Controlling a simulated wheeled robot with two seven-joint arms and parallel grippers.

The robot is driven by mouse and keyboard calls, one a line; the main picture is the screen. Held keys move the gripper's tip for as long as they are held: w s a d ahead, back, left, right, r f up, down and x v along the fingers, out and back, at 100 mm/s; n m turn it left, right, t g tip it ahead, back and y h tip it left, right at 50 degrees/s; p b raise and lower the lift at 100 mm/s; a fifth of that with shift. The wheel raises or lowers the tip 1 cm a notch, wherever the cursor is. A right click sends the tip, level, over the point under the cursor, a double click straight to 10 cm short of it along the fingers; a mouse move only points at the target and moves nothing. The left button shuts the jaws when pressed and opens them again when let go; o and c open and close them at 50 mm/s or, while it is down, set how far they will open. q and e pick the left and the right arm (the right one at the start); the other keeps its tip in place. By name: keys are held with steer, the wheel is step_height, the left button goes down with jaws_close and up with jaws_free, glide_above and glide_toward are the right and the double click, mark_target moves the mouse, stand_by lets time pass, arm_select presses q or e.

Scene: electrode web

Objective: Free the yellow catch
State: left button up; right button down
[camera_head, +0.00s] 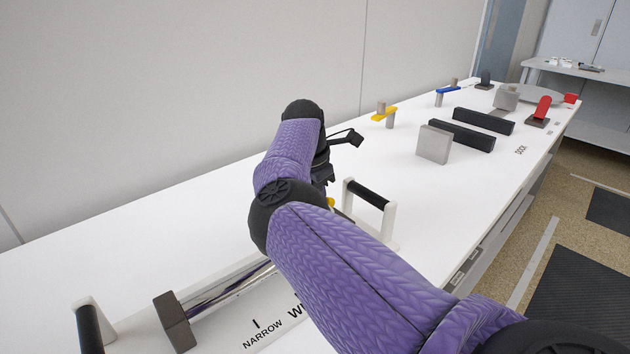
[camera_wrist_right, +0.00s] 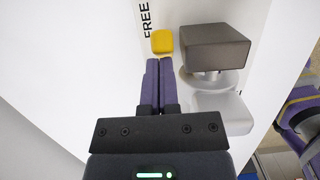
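A small yellow block, the yellow catch (camera_wrist_right: 162,41), shows in the right wrist view beside the printed word FREE on the white surface. In the head view a bit of yellow (camera_head: 330,202) shows by my arm, mostly hidden. My right gripper (camera_wrist_right: 160,61) has its two purple fingers together, with nothing seen between them. Their tips point at the catch and lie just short of it in the picture; I cannot tell whether they touch. In the head view my right arm hides most of this gripper. My left gripper is in neither view.
A dark block (camera_wrist_right: 214,46) on a silver roller stands right of the catch. A black-barred handle (camera_head: 368,194) rises beside my arm. Farther along the white bench are a yellow lever (camera_head: 384,114), a grey block (camera_head: 434,144), black bars (camera_head: 460,136) and a red lever (camera_head: 542,108).

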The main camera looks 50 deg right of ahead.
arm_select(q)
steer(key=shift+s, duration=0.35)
arm_select(e)
steer(key=shift+s+d, duration=0.1)
steer(key=shift+d, duration=0.1)
